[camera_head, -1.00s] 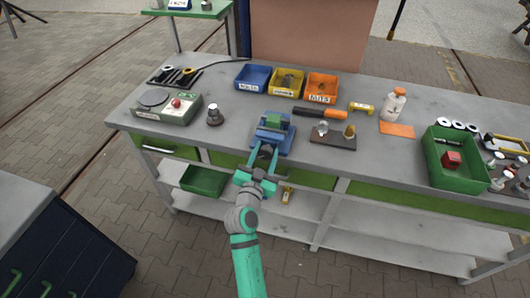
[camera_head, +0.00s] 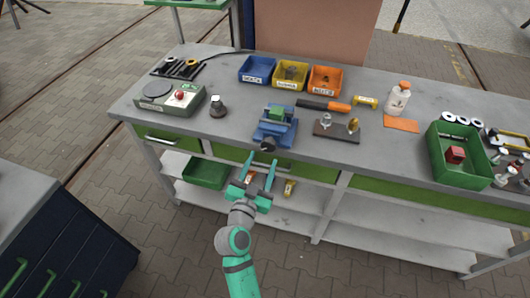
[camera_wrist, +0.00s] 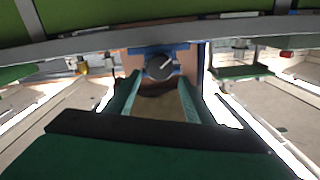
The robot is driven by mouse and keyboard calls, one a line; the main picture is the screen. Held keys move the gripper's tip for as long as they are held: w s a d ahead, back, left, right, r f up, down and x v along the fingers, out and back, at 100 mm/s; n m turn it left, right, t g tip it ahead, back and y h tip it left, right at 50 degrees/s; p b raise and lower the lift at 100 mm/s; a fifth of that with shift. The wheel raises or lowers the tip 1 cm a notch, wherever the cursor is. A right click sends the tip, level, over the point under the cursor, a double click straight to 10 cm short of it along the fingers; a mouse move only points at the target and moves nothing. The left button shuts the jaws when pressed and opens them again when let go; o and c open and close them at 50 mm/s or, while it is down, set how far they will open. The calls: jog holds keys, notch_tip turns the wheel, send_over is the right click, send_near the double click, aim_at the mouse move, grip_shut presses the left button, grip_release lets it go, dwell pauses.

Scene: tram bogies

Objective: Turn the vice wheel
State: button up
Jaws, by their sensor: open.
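The blue vice (camera_head: 274,127) stands at the front edge of the grey workbench, with a green block (camera_head: 277,114) at its jaws. Its dark round wheel (camera_head: 267,145) hangs at the front, just past the bench edge. In the wrist view the wheel (camera_wrist: 162,67) is a dark disc with a pale pointer line, seen face on. My gripper (camera_head: 261,161) is in front of and just below the wheel, its two fingers apart. In the wrist view the fingers (camera_wrist: 160,92) point towards the wheel, which appears between and beyond their tips. I see no grip on it.
On the workbench (camera_head: 235,140), a dark knobbed piece (camera_head: 217,107) stands left of the vice. A screwdriver-like tool (camera_head: 325,105) and a plate with two fittings (camera_head: 337,131) lie to its right. A green bin (camera_head: 206,173) sits on the shelf below.

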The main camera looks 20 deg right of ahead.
aim_at(267, 147)
jog(key=v, duration=0.2)
jog(key=shift+s+a, duration=0.15)
jog(key=shift+s, duration=0.15)
jog(key=shift+o, duration=1.4)
jog(key=w+d+n, duration=0.1)
jog(key=w+d, duration=0.1)
jog(key=w, duration=0.1)
jog(key=w+d+n, duration=0.2)
jog(key=w, duration=0.1)
jog(key=w+d+n, duration=0.1)
jog(key=w+n, duration=0.1)
jog(key=w, duration=0.1)
jog(key=shift+d, duration=0.4)
